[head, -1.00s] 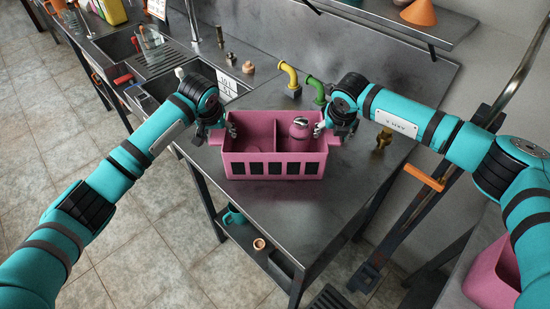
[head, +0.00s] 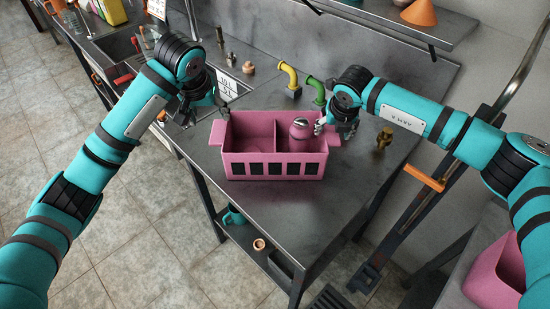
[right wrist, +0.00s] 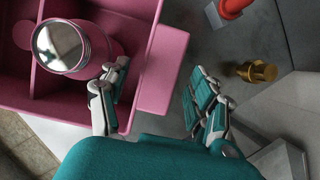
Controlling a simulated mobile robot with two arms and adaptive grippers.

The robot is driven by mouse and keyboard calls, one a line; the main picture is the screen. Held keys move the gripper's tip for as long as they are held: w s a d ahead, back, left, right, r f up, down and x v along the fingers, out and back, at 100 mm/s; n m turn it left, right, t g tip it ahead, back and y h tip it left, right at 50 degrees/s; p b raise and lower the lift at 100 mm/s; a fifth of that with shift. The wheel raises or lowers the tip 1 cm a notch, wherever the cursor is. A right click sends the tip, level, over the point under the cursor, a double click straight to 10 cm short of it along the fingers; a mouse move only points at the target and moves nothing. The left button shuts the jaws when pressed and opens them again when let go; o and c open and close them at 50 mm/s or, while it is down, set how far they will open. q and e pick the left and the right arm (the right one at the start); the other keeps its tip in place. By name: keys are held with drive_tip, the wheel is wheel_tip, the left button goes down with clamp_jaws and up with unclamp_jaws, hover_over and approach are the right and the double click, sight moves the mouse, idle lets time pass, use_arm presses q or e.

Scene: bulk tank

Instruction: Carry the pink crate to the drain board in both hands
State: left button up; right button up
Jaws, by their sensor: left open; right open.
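The pink crate (head: 275,168) sits level on the steel counter (head: 300,210), with a side handle at each end and a divider inside. A pink bottle with a shiny metal cap (head: 300,130) stands in its right compartment. My left gripper (head: 220,102) is open and empty, above and behind the left handle (head: 217,132), apart from it. My right gripper (head: 325,125) is open at the right handle. In the right wrist view its fingers (right wrist: 155,95) are spread on either side of the right handle (right wrist: 165,70), with a gap on the outer side.
A sink with a ribbed board (head: 172,62) lies at the back left. Yellow (head: 288,74) and green (head: 317,90) bent pipes stand behind the crate. A brass fitting (head: 384,138) is to its right. The counter front is clear.

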drive_tip(key=v, duration=0.9)
drive_tip(key=shift+r, duration=0.2)
drive_tip(key=shift+s, duration=0.1)
